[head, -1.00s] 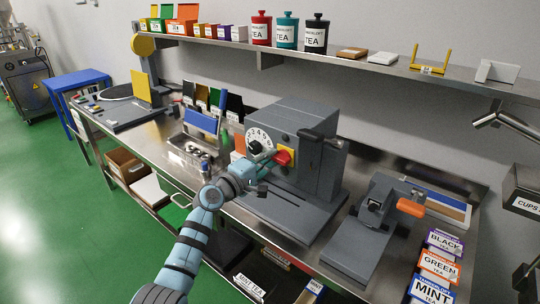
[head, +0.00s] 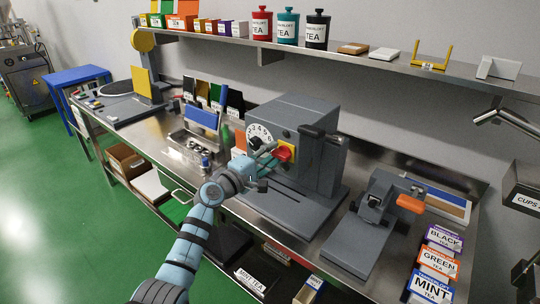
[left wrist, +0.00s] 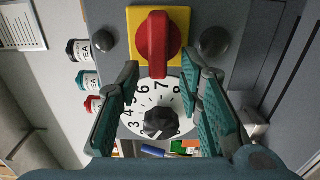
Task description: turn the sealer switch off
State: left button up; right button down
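The sealer (head: 300,125) is a grey box-shaped machine on the steel bench. Its red rotary switch (head: 284,153) sits on a yellow plate (head: 291,145), beside a white numbered dial (head: 259,134). In the left wrist view the red switch (left wrist: 157,42) stands with its long handle up and down in the picture, and the dial (left wrist: 172,98) with its black knob (left wrist: 158,122) is below it. My left gripper (head: 271,154) is open in front of the switch. Its fingertips (left wrist: 163,70) lie on either side of the handle's lower end; contact cannot be told.
Two dark round knobs (left wrist: 215,42) flank the yellow plate. A black lever (head: 322,133) sticks out from the sealer's side. A press with an orange handle (head: 410,205) stands to the right, and a steel tray (head: 185,148) to the left. A shelf (head: 360,62) runs above.

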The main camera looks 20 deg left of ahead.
pick_arm(q)
jog(key=v, duration=1.2)
